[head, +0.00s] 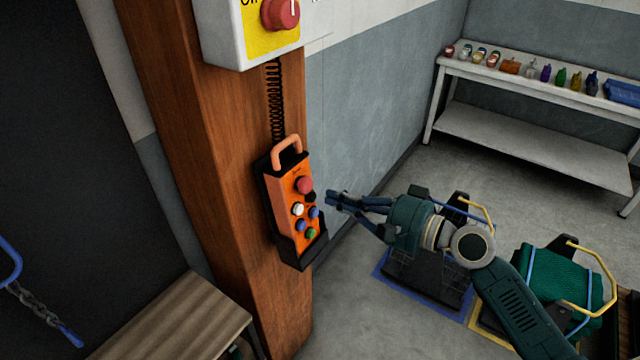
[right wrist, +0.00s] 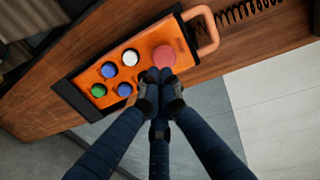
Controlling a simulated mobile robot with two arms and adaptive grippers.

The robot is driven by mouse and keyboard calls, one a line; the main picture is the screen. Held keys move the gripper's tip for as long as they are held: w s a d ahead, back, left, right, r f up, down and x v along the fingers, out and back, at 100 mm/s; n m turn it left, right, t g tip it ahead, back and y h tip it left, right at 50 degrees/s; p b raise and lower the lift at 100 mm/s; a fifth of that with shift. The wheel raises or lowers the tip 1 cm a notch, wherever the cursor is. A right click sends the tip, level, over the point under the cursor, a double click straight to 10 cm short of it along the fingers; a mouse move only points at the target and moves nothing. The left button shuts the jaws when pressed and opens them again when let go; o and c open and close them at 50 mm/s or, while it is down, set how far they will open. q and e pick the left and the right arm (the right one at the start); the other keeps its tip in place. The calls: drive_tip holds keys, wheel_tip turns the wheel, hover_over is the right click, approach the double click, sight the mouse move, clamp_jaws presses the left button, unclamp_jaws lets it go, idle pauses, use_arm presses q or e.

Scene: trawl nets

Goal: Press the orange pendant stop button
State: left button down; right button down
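The orange pendant (head: 290,182) sits in a black holder on the wooden post, with a coiled cord above it. Its red stop button (head: 305,185) is near the top, above white, blue and green buttons. My right gripper (head: 330,199) is just right of the pendant, its fingers pointing at it. In the right wrist view, the fingertips (right wrist: 161,78) are together with nothing seen between them, and overlap the lower edge of the red button (right wrist: 164,56). I cannot tell whether they touch it. My left gripper is not in view.
A white box with another red button (head: 280,13) is fixed to the post (head: 185,100) above the pendant. A wooden table (head: 180,318) stands at lower left. A shelf table (head: 540,80) with several bottles is at back right. Folded nets (head: 555,280) lie at lower right.

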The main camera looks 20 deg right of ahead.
sight(308, 188)
drive_tip(key=p+x, duration=0.1)
drive_tip(key=x, duration=0.3)
drive_tip(key=shift+w+a+p, duration=0.15)
drive_tip(key=shift+p, duration=0.15)
drive_tip(key=shift+w+a, duration=0.1)
drive_tip(key=shift+x, duration=0.75)
drive_tip(key=shift+r, duration=0.1)
